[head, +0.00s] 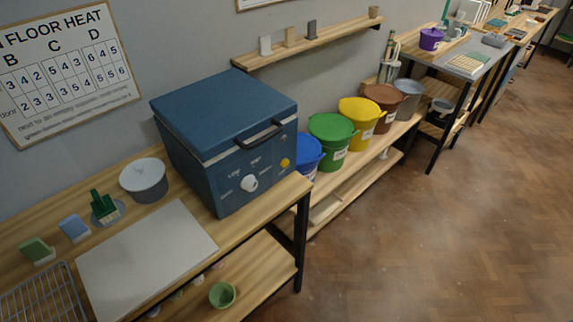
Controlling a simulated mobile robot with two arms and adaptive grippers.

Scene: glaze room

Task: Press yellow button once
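The yellow button (285,163) is a small round knob on the front panel of a blue box-shaped kiln (225,150), near the panel's right edge. A larger white dial (250,183) sits to its left, with small markings around it. The kiln stands at the right end of a wooden table, its lid down with a dark handle (262,134) across the front. Nothing covers the button. Neither of my grippers shows in the head view.
Coloured buckets, including a green one (331,140), stand on a low bench right of the kiln. The wooden floor (430,235) at right is clear.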

